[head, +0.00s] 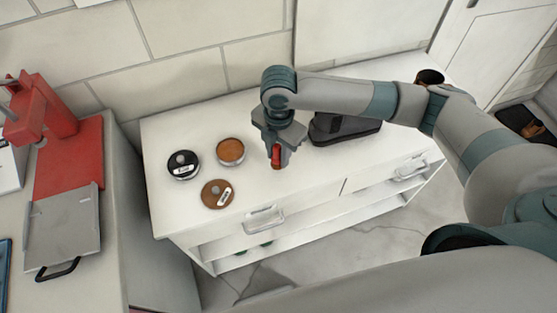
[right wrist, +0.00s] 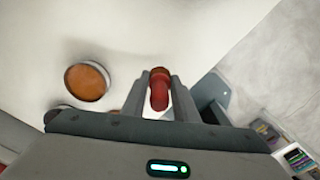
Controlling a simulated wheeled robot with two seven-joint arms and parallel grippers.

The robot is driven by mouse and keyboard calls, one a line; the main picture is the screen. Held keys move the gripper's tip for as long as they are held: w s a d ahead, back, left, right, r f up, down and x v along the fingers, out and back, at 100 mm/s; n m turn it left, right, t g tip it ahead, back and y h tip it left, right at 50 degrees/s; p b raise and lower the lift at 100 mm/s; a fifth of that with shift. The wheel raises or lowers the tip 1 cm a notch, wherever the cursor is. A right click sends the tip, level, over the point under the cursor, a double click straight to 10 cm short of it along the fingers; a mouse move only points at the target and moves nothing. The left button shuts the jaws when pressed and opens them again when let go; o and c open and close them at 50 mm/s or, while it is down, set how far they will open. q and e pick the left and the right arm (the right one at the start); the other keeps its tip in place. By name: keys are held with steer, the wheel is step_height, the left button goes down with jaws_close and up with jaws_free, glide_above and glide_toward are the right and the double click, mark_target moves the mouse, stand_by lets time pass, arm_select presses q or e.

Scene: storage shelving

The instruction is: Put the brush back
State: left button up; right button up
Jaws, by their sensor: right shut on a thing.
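My right gripper (head: 277,155) is over the white cabinet top, pointing down. It is shut on a small red thing, probably the brush's handle (right wrist: 159,90), which shows between the fingers in the right wrist view. In the head view the red part (head: 276,157) shows at the fingertips. The rest of the brush is hidden, and I cannot tell whether it touches the cabinet top. My left gripper is not in view.
Three round tins, a black one (head: 183,166), an orange one (head: 231,151) and a brown one (head: 217,194), stand left of the gripper on the cabinet (head: 165,215). A dark device (head: 345,130) stands right of it. A red press (head: 55,140) is at far left.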

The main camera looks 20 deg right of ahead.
mark_target(278, 161)
steer(key=shift+f+p, duration=0.65)
steer(key=shift+f, duration=1.35)
steer(key=o, duration=1.1)
step_height(278, 161, up, 12)
steer(key=b, duration=0.2)
steer(key=shift+b, duration=0.4)
